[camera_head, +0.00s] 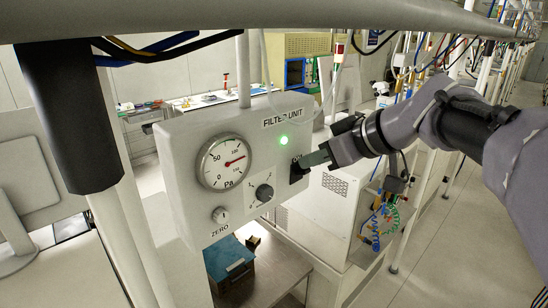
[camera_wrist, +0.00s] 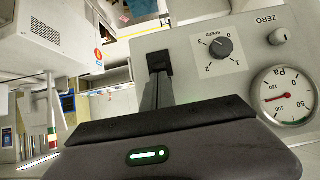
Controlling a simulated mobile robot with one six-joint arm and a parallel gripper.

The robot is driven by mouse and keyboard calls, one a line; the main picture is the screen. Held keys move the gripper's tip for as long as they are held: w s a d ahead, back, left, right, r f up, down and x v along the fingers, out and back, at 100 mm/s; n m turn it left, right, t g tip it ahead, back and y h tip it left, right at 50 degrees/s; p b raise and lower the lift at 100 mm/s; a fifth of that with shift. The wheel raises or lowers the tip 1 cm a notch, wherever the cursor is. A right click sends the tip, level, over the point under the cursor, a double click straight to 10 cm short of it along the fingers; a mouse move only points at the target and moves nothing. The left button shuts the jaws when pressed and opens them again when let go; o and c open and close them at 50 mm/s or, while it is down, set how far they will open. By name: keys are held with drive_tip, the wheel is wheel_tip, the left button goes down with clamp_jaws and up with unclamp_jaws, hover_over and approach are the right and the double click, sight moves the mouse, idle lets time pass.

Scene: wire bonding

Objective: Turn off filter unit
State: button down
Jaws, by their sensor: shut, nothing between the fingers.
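The filter unit (camera_head: 190,145) is a pale grey box labelled FILTER UNIT. Its indicator light (camera_head: 283,140) glows green. A black switch (camera_head: 298,172) sits on the panel's right side, below the light; in the wrist view it is a dark block (camera_wrist: 158,61). My gripper (camera_head: 306,161) is shut and empty, its fingertips right at the switch. The fingers also show in the wrist view (camera_wrist: 155,84), pointing at the switch. They partly cover it, so I cannot tell whether they touch it or which way it is set.
Left of the switch are the speed knob (camera_head: 264,193), the zero knob (camera_head: 221,215) and a round pressure gauge (camera_head: 222,162) with its needle off zero. A grey rail (camera_head: 250,14) runs above the unit. Coiled blue and green hoses (camera_head: 380,222) hang to the right.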

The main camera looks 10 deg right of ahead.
sight(309, 172)
drive_tip(key=shift+f, duration=0.2)
drive_tip(key=b, duration=0.3)
drive_tip(key=shift+s+d+f+t, duration=0.1)
drive_tip(key=shift+f+t, duration=0.1)
drive_tip(key=shift+t, duration=0.1)
drive_tip(key=f+t+b, duration=0.1)
drive_tip(key=b, duration=0.4)
drive_tip(key=f+t+y+b, duration=0.1)
drive_tip(key=b, duration=0.5)
drive_tip(key=s+f+y+b, duration=0.1)
drive_tip(key=b, duration=0.5)
drive_tip(key=shift+d+f+t, duration=0.15)
drive_tip(key=shift+d+t, duration=0.15)
drive_tip(key=shift+t, duration=0.1)
drive_tip(key=t+y+b, duration=0.1)
drive_tip(key=b, duration=0.4)
drive_tip(key=t+y+b, duration=0.1)
drive_tip(key=b, duration=0.4)
drive_tip(key=shift+s+d+r+t+y, duration=0.2)
drive_tip(key=shift+r+t+y, duration=0.1)
drive_tip(key=shift+r+t, duration=0.1)
drive_tip(key=b+v, duration=0.1)
drive_tip(key=v, duration=1.6)
drive_tip(key=shift+s, duration=0.2)
drive_tip(key=shift+f, duration=0.1)
